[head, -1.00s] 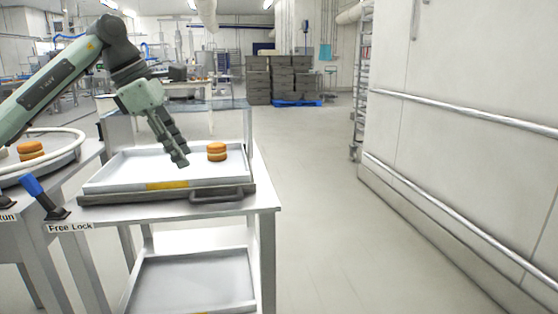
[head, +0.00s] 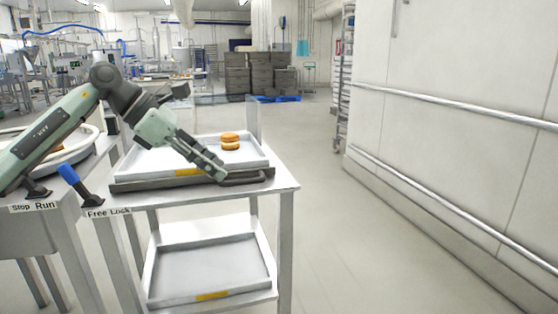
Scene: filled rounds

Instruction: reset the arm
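My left arm comes in from the left, and my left gripper (head: 216,172) hangs over the front part of the white tray (head: 150,158) on the cart, close to its front rim. Its fingers point down and to the right, and they look close together; I cannot tell whether they are open or shut. No item shows between them. A filled round (head: 230,141), orange-brown with a pale middle, lies on the tray behind the gripper, apart from it. My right gripper is not in view.
A lower shelf holds an empty tray (head: 212,268). Open floor (head: 340,240) lies right, bounded by a white wall (head: 455,140).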

